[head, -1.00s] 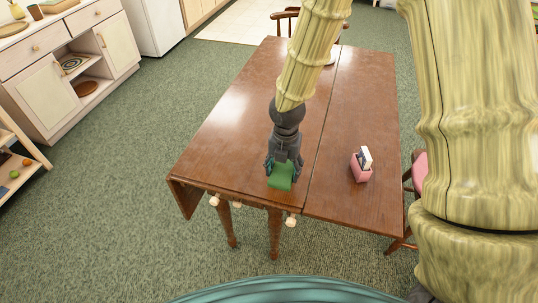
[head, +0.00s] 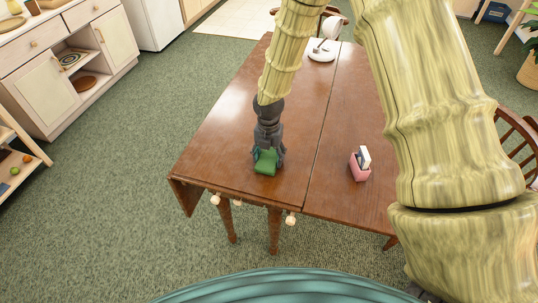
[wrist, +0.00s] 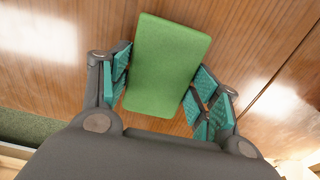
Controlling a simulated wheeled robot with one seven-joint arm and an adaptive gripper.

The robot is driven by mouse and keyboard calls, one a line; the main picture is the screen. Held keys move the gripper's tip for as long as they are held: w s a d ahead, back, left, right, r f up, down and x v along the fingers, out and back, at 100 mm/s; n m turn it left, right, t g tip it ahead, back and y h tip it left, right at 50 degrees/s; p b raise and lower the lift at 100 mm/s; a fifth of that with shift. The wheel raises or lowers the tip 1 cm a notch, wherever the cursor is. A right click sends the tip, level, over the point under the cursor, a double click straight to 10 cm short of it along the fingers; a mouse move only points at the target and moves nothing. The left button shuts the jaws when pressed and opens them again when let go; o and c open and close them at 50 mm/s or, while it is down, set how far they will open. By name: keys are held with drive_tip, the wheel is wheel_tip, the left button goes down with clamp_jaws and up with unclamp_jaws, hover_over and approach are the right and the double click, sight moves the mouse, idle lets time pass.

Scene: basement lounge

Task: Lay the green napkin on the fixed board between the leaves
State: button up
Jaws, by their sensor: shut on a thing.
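The green napkin (head: 265,168) is a small folded pad near the front edge of the brown wooden table. My gripper (head: 267,152) is shut on it from above. In the wrist view the napkin (wrist: 165,62) lies between the two teal-padded fingers, over wood. I cannot tell whether it touches the tabletop. The fixed board (head: 226,135) is under the gripper, left of a long seam. The right leaf (head: 335,140) is raised level with it. A left leaf (head: 186,197) seems to hang down at the left edge.
A pink holder (head: 359,170) with white and dark items stands on the right leaf. A white lamp-like object (head: 325,48) stands at the table's far end. A chair (head: 517,145) is at the right. The fixed board left of my gripper is clear.

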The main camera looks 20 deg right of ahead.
sight(269, 157)
drive_tip(key=shift+f, duration=0.15)
drive_tip(key=shift+f, duration=0.1)
drive_tip(key=o, duration=0.9)
wheel_tip(269, 157, up, 12)
drive_tip(key=shift+r+b, duration=0.15)
drive_tip(key=shift+b, duration=0.7)
